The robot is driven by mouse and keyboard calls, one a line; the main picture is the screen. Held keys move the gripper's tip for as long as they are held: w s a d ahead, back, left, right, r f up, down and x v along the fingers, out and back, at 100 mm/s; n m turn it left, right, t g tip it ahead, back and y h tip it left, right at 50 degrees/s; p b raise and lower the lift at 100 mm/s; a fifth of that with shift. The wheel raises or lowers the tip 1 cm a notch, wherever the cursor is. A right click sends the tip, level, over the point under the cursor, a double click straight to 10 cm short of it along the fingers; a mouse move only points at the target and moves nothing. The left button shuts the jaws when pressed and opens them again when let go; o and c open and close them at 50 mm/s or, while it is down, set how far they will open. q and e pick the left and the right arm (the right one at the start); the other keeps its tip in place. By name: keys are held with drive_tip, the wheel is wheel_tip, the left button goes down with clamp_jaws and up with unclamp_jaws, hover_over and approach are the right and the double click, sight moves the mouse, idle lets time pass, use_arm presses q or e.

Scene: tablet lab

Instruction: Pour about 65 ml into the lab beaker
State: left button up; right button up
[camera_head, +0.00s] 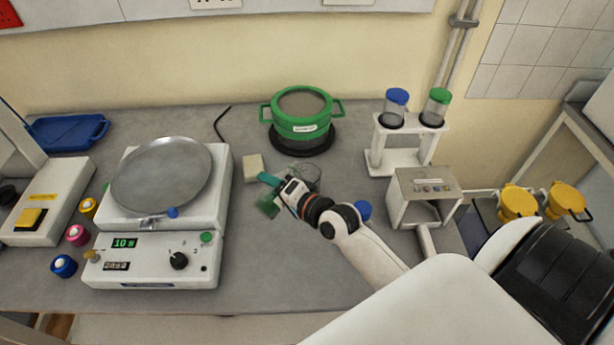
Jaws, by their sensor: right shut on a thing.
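My right gripper (272,188) reaches in from the lower right over the middle of the bench. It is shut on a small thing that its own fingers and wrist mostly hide. A dark green, partly see-through patch (267,207) shows at the fingertips; I cannot tell whether it is part of the held thing. A clear glass vessel (306,172), which looks like the lab beaker, stands just behind the gripper and is partly covered by it. Its fill level cannot be read. My left gripper is not in view.
A green-handled pot (301,118) stands behind. A white device with a round metal plate (163,175) is at left. A white rack (407,142) with blue- and green-capped jars and a metal-topped box (427,186) are at right. The front centre bench is clear.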

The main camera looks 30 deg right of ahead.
wheel_tip(320, 180, down, 2)
drive_tip(key=shift+a+f+n+b, duration=0.15)
drive_tip(key=shift+n+b, duration=0.15)
drive_tip(key=shift+b, duration=0.65)
idle(1.0)
